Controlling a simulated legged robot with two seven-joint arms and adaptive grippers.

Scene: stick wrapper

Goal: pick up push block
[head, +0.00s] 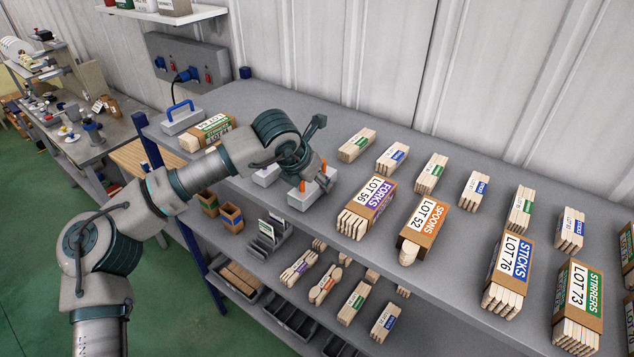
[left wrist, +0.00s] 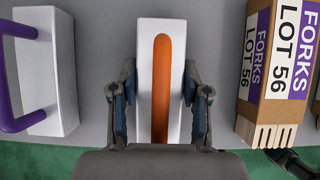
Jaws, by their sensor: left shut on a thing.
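A white push block with an orange handle (head: 303,201) sits near the front edge of the grey shelf top, left of the FORKS carton. My left gripper (head: 314,184) is over it. In the left wrist view the fingers press on both sides of this block (left wrist: 146,80), with the orange handle running between them. I cannot tell whether the block is clear of the shelf. A similar white block with a purple handle (left wrist: 48,75) stands to its left. Another with a blue handle (head: 183,119) stands at the far left end. My right gripper is out of view.
The FORKS LOT 56 carton (head: 366,208) stands close on the right, with the SPOONS carton (head: 424,222) beyond it. Small stick bundles line the back. A wooden-stick carton (head: 207,132) lies near the blue-handled block. A lower shelf holds bundles and trays.

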